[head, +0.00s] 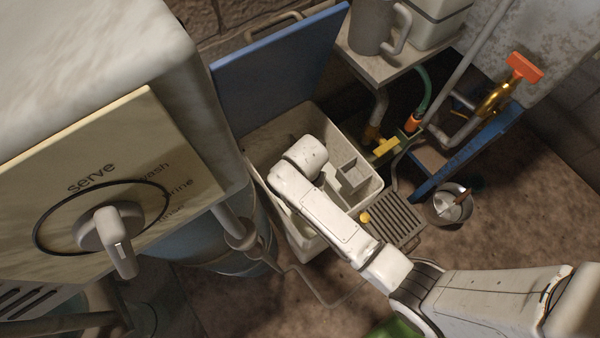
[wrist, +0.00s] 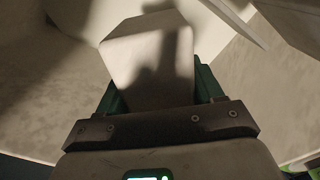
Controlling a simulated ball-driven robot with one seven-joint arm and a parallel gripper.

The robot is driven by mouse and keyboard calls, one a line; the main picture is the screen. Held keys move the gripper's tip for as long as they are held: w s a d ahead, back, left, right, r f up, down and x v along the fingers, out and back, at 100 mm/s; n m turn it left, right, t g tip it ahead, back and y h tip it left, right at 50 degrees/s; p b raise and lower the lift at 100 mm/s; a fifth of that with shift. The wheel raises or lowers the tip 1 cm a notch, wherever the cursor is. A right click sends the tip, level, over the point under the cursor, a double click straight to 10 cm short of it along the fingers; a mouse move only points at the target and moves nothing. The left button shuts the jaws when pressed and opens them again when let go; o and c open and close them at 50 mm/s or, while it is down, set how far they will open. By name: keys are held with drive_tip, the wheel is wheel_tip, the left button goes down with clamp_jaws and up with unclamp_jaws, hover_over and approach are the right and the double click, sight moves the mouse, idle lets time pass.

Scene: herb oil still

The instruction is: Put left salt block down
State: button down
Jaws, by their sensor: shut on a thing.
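The salt block (wrist: 150,48) is a pale, squared block in the wrist view. My gripper (wrist: 160,85) is shut on it, with a dark green finger on each side. Pale surfaces like the inside of a tub surround the block there. I cannot tell whether its far end touches anything. In the head view my arm reaches into a white tub (head: 282,128), and my own links hide the gripper and the block.
A small square compartment (head: 352,174) stands inside the tub's right part. A blue lid (head: 280,65) rises behind. A drain grate (head: 397,218) and a metal pot (head: 450,204) are to the right. A dial panel (head: 75,170) fills the left.

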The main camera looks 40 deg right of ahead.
drive_tip(key=shift+w+f+n, duration=0.15)
drive_tip(key=shift+f+n, duration=0.25)
drive_tip(key=shift+f, duration=0.05)
drive_tip(key=shift+f+b, duration=1.55)
drive_tip(key=shift+f, duration=3.15)
drive_tip(key=shift+f, duration=0.1)
drive_tip(key=shift+c, duration=0.8)
unclamp_jaws()
drive_tip(key=shift+f, duration=0.1)
wheel_tip(320, 180, up, 12)
drive_tip(key=p, duration=0.3)
